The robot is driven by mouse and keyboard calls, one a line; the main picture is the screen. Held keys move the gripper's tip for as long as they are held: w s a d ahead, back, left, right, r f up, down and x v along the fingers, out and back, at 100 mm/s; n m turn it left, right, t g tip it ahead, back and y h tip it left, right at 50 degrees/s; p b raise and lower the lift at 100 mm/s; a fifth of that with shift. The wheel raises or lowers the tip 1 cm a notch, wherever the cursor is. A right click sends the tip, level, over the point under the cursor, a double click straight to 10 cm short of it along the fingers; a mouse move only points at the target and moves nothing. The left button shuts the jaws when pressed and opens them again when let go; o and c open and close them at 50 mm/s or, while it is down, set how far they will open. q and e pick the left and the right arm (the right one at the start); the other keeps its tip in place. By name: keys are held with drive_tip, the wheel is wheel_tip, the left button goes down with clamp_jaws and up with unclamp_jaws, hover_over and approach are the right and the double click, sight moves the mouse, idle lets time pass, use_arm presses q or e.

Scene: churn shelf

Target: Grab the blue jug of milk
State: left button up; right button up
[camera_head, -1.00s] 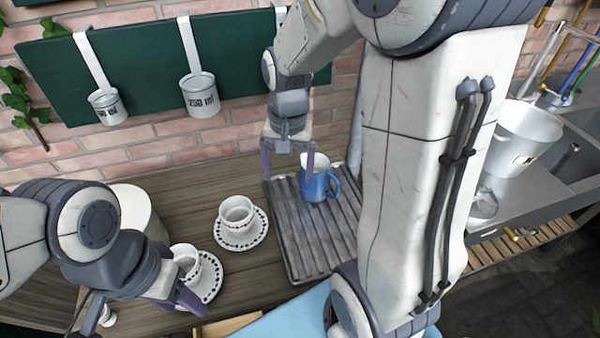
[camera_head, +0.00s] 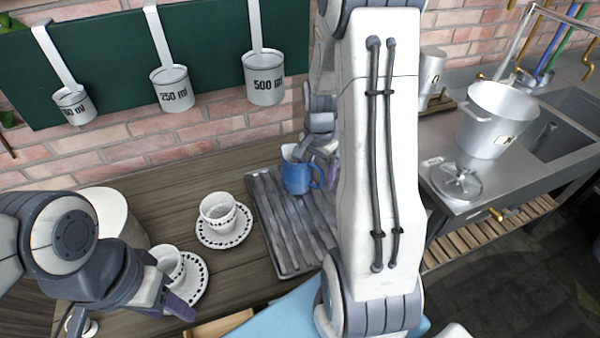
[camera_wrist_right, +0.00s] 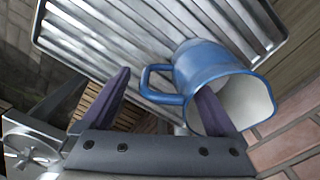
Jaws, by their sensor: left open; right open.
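The blue jug (camera_head: 298,177) stands upright on the ridged metal tray (camera_head: 272,232), with its handle to the right. It also shows in the right wrist view (camera_wrist_right: 203,66), with its pale inside visible. My right gripper (camera_head: 320,148) is open, close behind and right of the jug, partly hidden by my forearm. In the right wrist view (camera_wrist_right: 165,84) the handle lies between its open fingers. One finger overlaps the jug's wall near the rim; I cannot tell whether it touches. My left gripper (camera_head: 174,303) is open and low by the cups, away from the jug.
Two patterned white cups, one (camera_head: 218,212) and another (camera_head: 167,264), stand on saucers left of the tray. Measuring cups (camera_head: 264,79) hang on the green board behind. A metal bucket (camera_head: 496,118) stands on the right counter. The brick wall is close behind the jug.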

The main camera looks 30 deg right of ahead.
drive_tip(key=shift+a+f, duration=0.1)
drive_tip(key=shift+f, duration=1.35)
clamp_jaws()
drive_tip(key=shift+r, duration=0.15)
drive_tip(key=shift+r, duration=0.9)
drive_tip(key=shift+s+d+r, duration=0.1)
drive_tip(key=shift+s+r, duration=0.05)
drive_tip(key=shift+r, duration=0.5)
drive_tip(key=shift+s+d+r, duration=0.1)
drive_tip(key=shift+s+r, duration=0.05)
drive_tip(key=shift+r, duration=0.45)
drive_tip(key=s+d+r, duration=0.5)
drive_tip(key=s+r, duration=0.1)
drive_tip(key=s, duration=0.3)
drive_tip(key=shift+s+r+b, duration=0.25)
drive_tip(key=shift+s+b, duration=0.1)
drive_tip(key=shift+s, duration=0.05)
idle(0.6)
